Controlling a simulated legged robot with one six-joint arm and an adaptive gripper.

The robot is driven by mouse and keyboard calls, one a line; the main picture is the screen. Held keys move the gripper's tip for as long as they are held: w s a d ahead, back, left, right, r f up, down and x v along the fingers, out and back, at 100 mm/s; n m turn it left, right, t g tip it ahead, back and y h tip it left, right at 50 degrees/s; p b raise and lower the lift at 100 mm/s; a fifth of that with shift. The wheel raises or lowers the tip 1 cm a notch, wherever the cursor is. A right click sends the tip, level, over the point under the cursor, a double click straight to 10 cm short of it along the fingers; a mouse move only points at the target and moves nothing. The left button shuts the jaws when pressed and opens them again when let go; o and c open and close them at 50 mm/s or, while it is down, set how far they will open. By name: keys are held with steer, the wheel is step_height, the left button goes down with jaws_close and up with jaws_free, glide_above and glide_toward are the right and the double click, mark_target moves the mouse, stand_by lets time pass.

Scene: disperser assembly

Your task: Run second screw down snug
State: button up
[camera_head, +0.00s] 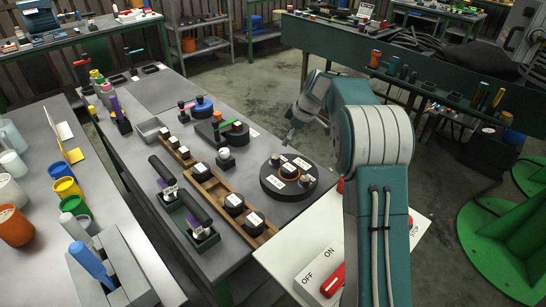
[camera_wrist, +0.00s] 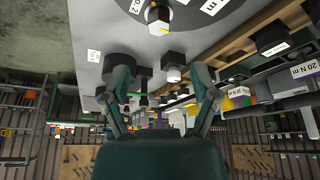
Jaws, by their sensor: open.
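A round black disc fixture (camera_head: 284,190) sits on the grey table, with an orange-brown ring and several small labelled knobs or screw heads on top. Part of it shows at the upper edge of the wrist view (camera_wrist: 205,18), with a white piece with a yellow mark (camera_wrist: 158,14) on it. I cannot tell which piece is the second screw. My gripper (camera_wrist: 160,85) is open, its two dark teal fingers spread with nothing held between them. In the head view my gripper (camera_head: 291,138) hangs behind the disc, near the table's right edge and apart from the disc.
A small black-and-white knob (camera_head: 225,159) stands left of the disc. A wooden rack (camera_head: 208,187) holds several labelled black sockets. Two torque tools stand in a green holder (camera_head: 203,240). An OFF/ON switch panel (camera_head: 320,262) lies in front. Bare tabletop (camera_head: 246,184) shows between rack and disc.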

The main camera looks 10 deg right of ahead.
mark_target(275, 158)
steer(key=x, duration=1)
steer(key=shift+f, duration=0.15)
jaws_close()
